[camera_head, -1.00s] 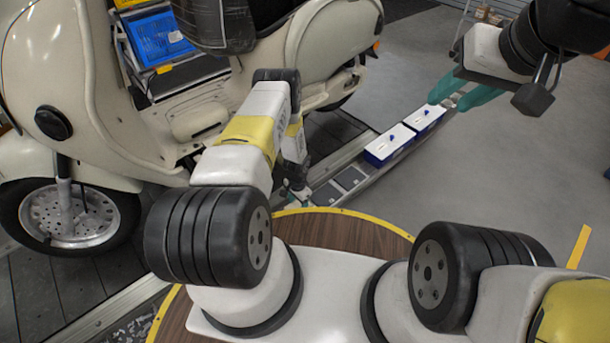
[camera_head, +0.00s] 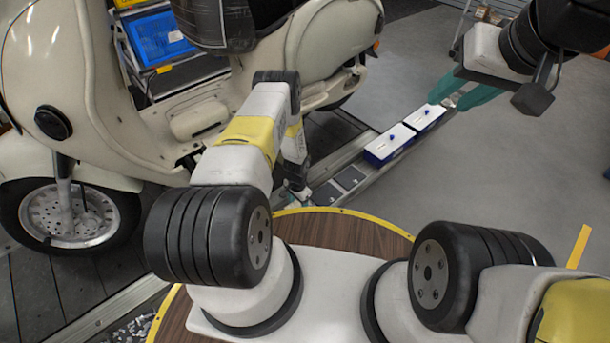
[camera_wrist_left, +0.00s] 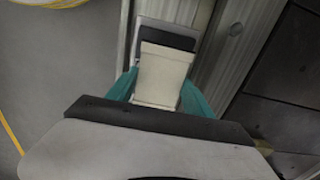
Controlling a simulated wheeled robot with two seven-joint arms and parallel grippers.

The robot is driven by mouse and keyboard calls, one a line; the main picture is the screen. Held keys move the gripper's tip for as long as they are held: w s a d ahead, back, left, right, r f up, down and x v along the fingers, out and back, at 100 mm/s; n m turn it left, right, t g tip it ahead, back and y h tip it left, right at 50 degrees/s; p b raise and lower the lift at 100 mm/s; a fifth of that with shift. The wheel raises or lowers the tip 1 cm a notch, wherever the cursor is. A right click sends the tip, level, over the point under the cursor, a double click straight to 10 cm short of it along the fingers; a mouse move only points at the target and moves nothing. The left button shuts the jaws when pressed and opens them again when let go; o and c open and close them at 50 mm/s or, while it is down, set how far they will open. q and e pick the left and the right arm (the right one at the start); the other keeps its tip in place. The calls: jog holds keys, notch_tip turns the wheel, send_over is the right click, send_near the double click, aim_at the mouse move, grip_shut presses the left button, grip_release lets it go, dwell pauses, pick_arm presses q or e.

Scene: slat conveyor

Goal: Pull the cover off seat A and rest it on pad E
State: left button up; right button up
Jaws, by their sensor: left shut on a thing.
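My left gripper (camera_wrist_left: 160,92) is shut on a pale cream block, taken to be the cover (camera_wrist_left: 162,72), with a teal finger on each side. A dark pad (camera_wrist_left: 168,37) in a grey plate shows just beyond the block; I cannot tell whether they touch. In the head view the left gripper is mostly hidden by its arm, low over the rail's near end. Dark square pads (camera_head: 350,178) lie there on the rail. No letter for seat A or pad E is readable. My right gripper (camera_head: 462,96) is open, its teal fingers apart and empty, beyond the far blue-and-white box.
Two blue boxes with white tops, one nearer (camera_head: 389,145) and one farther (camera_head: 424,117), stand on the rail (camera_head: 376,180). A cream scooter (camera_head: 75,110) stands at left, its blue basket (camera_head: 158,38) behind. Grey floor (camera_head: 480,180) at right is clear.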

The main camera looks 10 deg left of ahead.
pick_arm(q)
jog(key=o, duration=1.6)
jog(key=shift+o, duration=0.2)
jog(key=shift+r, duration=0.1)
